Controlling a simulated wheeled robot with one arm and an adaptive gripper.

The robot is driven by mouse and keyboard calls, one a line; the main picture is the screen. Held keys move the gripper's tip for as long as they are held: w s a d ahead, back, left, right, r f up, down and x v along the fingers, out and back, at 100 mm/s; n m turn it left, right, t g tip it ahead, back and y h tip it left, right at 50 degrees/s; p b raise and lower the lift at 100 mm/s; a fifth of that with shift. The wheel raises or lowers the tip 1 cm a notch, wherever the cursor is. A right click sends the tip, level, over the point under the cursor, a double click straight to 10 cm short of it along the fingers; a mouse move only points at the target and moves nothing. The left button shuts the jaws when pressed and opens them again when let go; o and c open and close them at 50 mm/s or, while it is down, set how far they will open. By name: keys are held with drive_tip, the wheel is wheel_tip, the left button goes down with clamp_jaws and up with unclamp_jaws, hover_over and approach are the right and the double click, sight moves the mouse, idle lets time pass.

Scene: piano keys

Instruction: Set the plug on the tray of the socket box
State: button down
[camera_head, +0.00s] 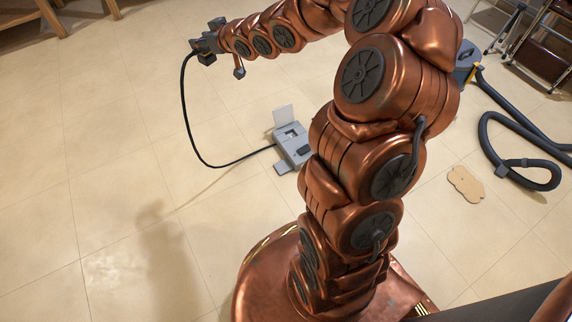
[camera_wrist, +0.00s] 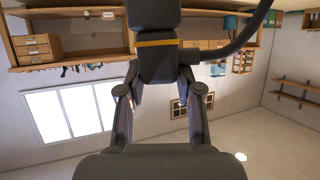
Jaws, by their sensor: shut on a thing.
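My gripper (camera_head: 208,42) is at the upper left in the head view, raised well above the floor and away from the socket box. In the wrist view my gripper (camera_wrist: 158,72) is shut on the dark plug (camera_wrist: 155,18), which has an orange band and a cord leaving to the right. The plug is small and hard to make out in the head view. The grey socket box (camera_head: 295,147) stands on the floor left of my arm, with a raised flap (camera_head: 284,117) and a small grey tray (camera_head: 284,168) at its front. My arm partly hides the box's right side.
The black cord (camera_head: 190,125) hangs in a loop from my gripper to the box. A vacuum hose (camera_head: 487,130) lies at the right, near a flat tan piece (camera_head: 465,184). The tiled floor left of the box is clear. Wooden shelving (camera_head: 25,14) stands at the upper left.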

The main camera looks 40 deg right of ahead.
drive_tip(key=w+d+f+n+y+b, duration=0.1)
drive_tip(key=d+f+b, duration=0.1)
drive_tip(key=d+f, duration=0.7)
drive_tip(key=w+d+f+y+b, duration=0.1)
drive_tip(key=d+f, duration=0.5)
drive_tip(key=f, duration=0.6)
drive_tip(key=s+d+f+n+y+b, duration=0.1)
drive_tip(key=s+f, duration=0.3)
drive_tip(key=f, duration=0.7)
drive_tip(key=s+f+n+g+y+b, duration=0.1)
drive_tip(key=s+f+b, duration=0.3)
drive_tip(key=f, duration=0.7)
drive_tip(key=s+d+f+n+g+y+b, duration=0.1)
drive_tip(key=s+f+b, duration=0.2)
drive_tip(key=f, duration=0.9)
drive_tip(key=shift+s+d, duration=0.2)
drive_tip(key=shift+s, duration=0.4)
drive_tip(key=shift+s+d, duration=0.15)
drive_tip(key=shift+s, duration=0.4)
drive_tip(key=shift+r, duration=0.15)
drive_tip(key=shift+g, duration=0.3)
drive_tip(key=c, duration=0.8)
unclamp_jaws()
drive_tip(key=shift+o, duration=0.2)
